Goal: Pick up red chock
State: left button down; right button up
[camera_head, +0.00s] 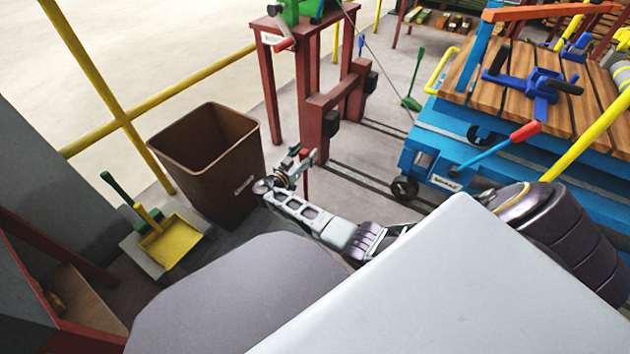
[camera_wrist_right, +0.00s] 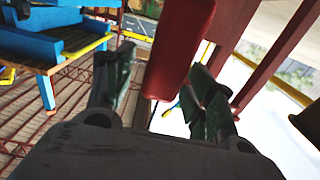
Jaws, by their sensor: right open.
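A red piece that looks like the red chock (camera_wrist_right: 178,52) stands between the two fingers of my right gripper (camera_wrist_right: 160,75) in the right wrist view. It runs up out of that picture, and I cannot tell whether a finger touches it. In the head view a narrow red upright part (camera_head: 305,181) shows beside my right gripper (camera_head: 299,164), to the right of the brown bin. The right fingers are apart. My left gripper is not in view.
A brown bin (camera_head: 208,160) stands just left of my right gripper. A red stand (camera_head: 325,110) is behind it. A blue cart (camera_head: 460,150) with a wooden deck stands to the right. A yellow dustpan (camera_head: 171,241) lies at left, near yellow railings (camera_head: 190,90).

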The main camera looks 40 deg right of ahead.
dwell(0.4)
grip_shut()
dwell(0.4)
jog(key=shift+r, duration=0.1)
